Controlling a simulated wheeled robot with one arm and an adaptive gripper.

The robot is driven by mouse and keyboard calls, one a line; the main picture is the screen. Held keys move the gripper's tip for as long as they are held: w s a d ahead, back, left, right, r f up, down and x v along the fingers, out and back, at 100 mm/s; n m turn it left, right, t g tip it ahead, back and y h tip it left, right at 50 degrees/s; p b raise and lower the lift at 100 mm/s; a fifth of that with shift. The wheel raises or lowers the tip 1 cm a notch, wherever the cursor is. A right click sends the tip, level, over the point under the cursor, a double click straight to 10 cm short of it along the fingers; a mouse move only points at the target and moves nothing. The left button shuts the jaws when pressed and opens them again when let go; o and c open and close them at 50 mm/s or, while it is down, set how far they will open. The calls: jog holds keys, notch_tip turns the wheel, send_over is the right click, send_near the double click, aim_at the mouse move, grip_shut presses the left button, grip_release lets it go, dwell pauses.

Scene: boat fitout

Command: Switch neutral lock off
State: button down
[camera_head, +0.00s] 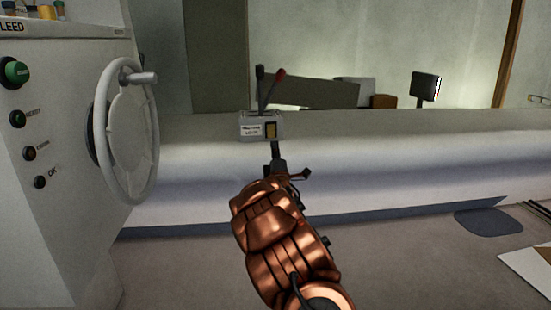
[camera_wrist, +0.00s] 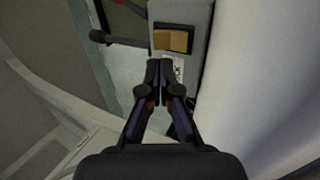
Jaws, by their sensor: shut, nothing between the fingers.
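A small grey control box (camera_head: 252,126) sits on the edge of the long white ledge, with a black-knobbed lever (camera_head: 260,78) and a red-knobbed lever (camera_head: 275,82) rising from its top. On its front are a white label (camera_head: 251,129) and a yellow-brown rocker switch (camera_head: 271,130). In the wrist view the switch (camera_wrist: 171,40) lies just beyond my fingertips, on the grey box face (camera_wrist: 196,25). My gripper (camera_wrist: 159,66) is shut and empty, pointing at the box; its tips partly cover the label. In the head view my gripper (camera_head: 278,152) is just below the box. I cannot tell whether it touches.
A white cabinet (camera_head: 60,140) with a handwheel (camera_head: 128,130) and several buttons stands at the left. The white ledge (camera_head: 400,150) runs across the view. A small dark screen (camera_head: 425,86) stands behind it. The floor at right holds a dark mat (camera_head: 488,221).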

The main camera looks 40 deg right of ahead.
aim_at(272, 128)
jog(key=shift+b+x, duration=1.05)
jog(key=shift+x, duration=1.75)
jog(key=shift+w+d+r, duration=0.3)
jog(key=shift+w+d, duration=0.05)
jog(key=shift+w, duration=0.1)
jog(key=shift+r, duration=0.1)
